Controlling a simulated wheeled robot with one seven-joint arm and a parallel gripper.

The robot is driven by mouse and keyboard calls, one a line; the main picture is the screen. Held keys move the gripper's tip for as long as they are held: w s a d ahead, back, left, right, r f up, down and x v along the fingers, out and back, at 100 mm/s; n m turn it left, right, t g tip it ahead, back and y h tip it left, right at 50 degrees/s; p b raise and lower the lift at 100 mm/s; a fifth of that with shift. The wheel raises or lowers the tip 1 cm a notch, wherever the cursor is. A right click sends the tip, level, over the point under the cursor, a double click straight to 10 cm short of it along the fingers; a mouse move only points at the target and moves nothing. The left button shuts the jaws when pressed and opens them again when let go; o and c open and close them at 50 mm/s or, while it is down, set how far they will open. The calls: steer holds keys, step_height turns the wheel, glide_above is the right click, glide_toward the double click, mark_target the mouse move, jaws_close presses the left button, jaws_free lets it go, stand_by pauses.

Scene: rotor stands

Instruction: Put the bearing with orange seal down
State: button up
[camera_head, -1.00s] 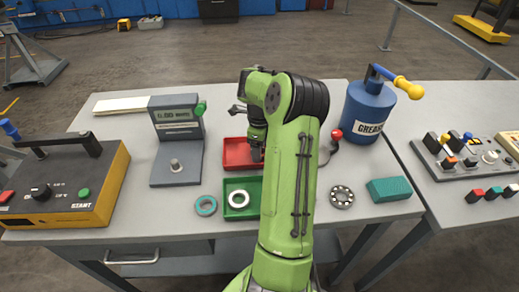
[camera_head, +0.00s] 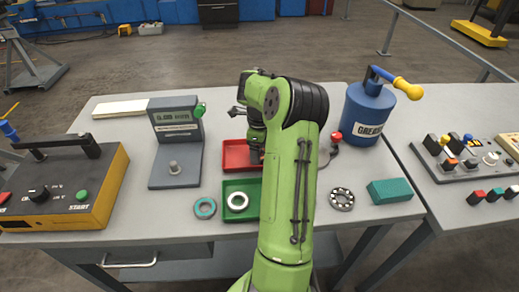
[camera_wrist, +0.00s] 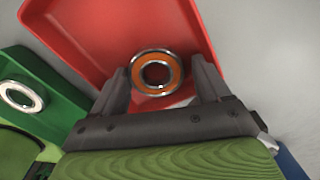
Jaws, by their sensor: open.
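The bearing with orange seal (camera_wrist: 157,72) shows in the wrist view at the red tray (camera_wrist: 95,40), between the two fingers of my gripper (camera_wrist: 163,85). The fingers stand apart, with a finger on each side of the bearing. I cannot tell whether they touch it or whether it rests fully on the tray floor. In the head view my gripper (camera_head: 257,152) points down over the red tray (camera_head: 236,154), and my arm hides the bearing there.
A green tray (camera_head: 228,212) holds a plain bearing (camera_head: 237,201). A teal-sealed bearing (camera_head: 205,208) and an open ball bearing (camera_head: 341,199) lie on the bench. A grey gauge stand (camera_head: 176,170), a blue grease can (camera_head: 366,115) and a teal block (camera_head: 390,191) stand around.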

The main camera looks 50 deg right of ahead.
steer(key=shift+s+a+f+y, duration=0.3)
steer(key=shift+a+f, duration=0.05)
steer(key=shift+f, duration=0.3)
step_height(320, 180, up, 14)
steer(key=p, duration=0.4)
steer(key=shift+w+f, duration=0.2)
steer(key=shift+w, duration=0.05)
steer(key=a+r+n+t+h, duration=0.1)
steer(key=a+r+n+h, duration=0.1)
steer(key=a+r+n, duration=0.5)
steer(key=a+r+n+t+h, duration=0.1)
steer(key=a+r+n, duration=0.3)
steer(key=a+n, duration=0.7)
steer(key=s+a+f+n+t+y, duration=0.2)
steer(key=s+a+f+n+t, duration=0.1)
steer(key=s+a+n, duration=0.9)
steer(key=a+n, duration=0.2)
steer(key=a, duration=0.2)
steer(key=shift+s+a+y, duration=0.2)
steer(key=shift+a+y, duration=0.05)
steer(key=shift+y, duration=0.15)
steer(key=shift+r+p, duration=0.35)
steer(key=shift+p, duration=0.25)
